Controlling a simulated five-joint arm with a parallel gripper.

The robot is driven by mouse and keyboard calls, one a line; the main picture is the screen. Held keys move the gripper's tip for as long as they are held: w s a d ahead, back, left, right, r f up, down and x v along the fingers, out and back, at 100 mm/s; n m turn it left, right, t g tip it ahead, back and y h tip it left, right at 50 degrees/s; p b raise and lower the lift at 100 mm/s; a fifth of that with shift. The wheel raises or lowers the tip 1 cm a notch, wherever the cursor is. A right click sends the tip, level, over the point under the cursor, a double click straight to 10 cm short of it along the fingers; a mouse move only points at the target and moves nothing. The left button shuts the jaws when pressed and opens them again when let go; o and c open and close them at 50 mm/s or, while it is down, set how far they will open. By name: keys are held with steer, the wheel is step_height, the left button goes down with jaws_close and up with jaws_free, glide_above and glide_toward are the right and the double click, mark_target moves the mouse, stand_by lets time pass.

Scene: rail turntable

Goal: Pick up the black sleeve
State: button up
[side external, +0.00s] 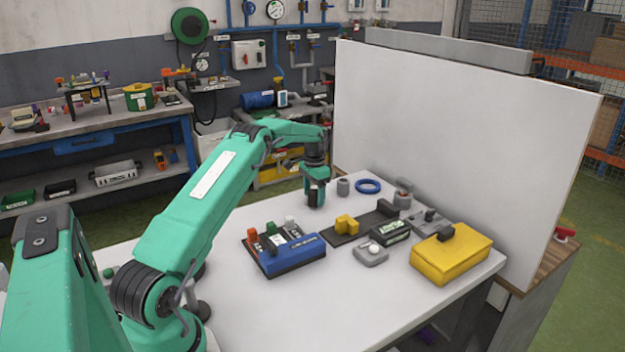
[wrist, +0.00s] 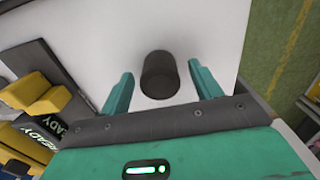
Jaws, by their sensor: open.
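The black sleeve (wrist: 158,76) is a short dark cylinder on the white table, seen from above in the wrist view. My gripper (wrist: 159,78) is open, with one teal finger on each side of the sleeve and a visible gap on both sides. In the side external view my gripper (side external: 315,192) points down close to the tabletop at the far side of the table. A dark shape between the fingers there looks like the sleeve, but the fingers partly hide it.
A grey cylinder (side external: 343,187) and a blue ring (side external: 368,186) lie right of my gripper. A yellow block (side external: 347,224) on a dark plate, a blue box (side external: 291,256) and a yellow case (side external: 451,254) stand nearer. A white panel (side external: 455,145) rises along the table's right side.

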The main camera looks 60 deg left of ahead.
mark_target(315, 192)
steer(key=shift+f, duration=0.45)
steer(key=shift+r, duration=0.1)
steer(key=c, duration=1.2)
steer(key=shift+c, duration=0.2)
steer(key=shift+r, duration=0.45)
steer(key=r, duration=0.3)
steer(key=shift+w+d+r, duration=0.1)
steer(key=shift+d+r, duration=0.15)
steer(key=d+r, duration=0.6)
steer(key=d, duration=0.5)
steer(key=shift+w+r, duration=0.3)
